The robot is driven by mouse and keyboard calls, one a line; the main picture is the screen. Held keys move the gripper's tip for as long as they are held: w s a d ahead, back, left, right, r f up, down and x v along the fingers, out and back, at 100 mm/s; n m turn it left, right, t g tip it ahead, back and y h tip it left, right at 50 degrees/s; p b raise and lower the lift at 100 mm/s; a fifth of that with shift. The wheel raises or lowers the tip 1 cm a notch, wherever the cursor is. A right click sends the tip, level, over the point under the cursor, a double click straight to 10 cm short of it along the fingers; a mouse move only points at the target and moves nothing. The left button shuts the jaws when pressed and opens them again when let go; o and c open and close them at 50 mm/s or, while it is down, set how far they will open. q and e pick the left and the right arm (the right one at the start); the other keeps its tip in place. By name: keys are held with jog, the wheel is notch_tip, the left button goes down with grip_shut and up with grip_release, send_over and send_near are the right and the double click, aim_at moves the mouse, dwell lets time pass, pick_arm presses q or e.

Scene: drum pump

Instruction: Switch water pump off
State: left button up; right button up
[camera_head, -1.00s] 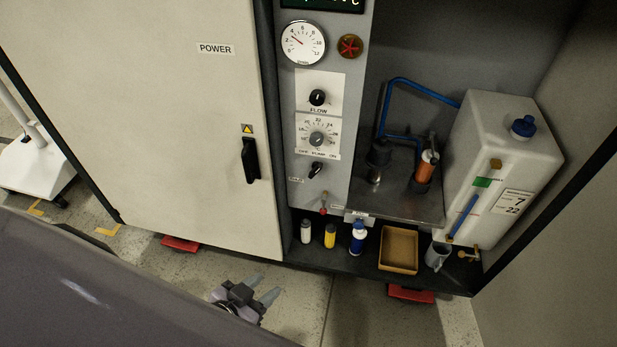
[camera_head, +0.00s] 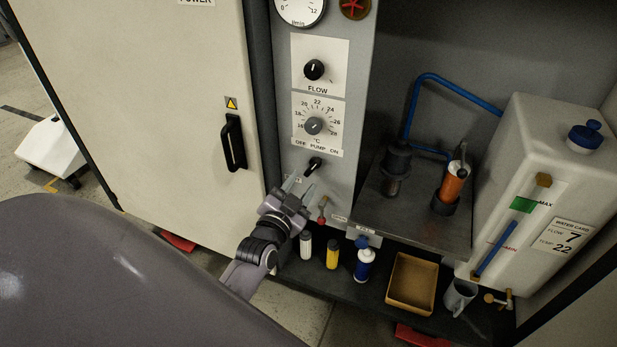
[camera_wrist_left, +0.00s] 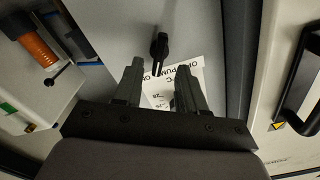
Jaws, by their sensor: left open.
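The black pump switch (camera_head: 313,165) sits on the grey control panel, under the "OFF PUMP ON" label (camera_head: 317,148). Its handle tilts toward the lower left in the head view. My left gripper (camera_head: 299,186) is open and empty, just below the switch, with its fingers pointing up toward it. In the left wrist view the switch (camera_wrist_left: 159,47) shows beyond the gap between the open fingertips of this gripper (camera_wrist_left: 160,65). The fingers look apart from the switch. My right gripper is not in view.
A flow knob (camera_head: 314,70) and a temperature dial (camera_head: 314,126) are above the switch. A small red-tipped lever (camera_head: 322,212) is close to the right of my gripper. The door handle (camera_head: 233,143) is to the left. Bottles and a tan tray (camera_head: 411,283) stand below.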

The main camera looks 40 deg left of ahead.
aim_at(309, 171)
pick_arm(q)
jog(key=shift+b+x, duration=0.45)
jog(key=shift+x, duration=2.1)
grip_shut()
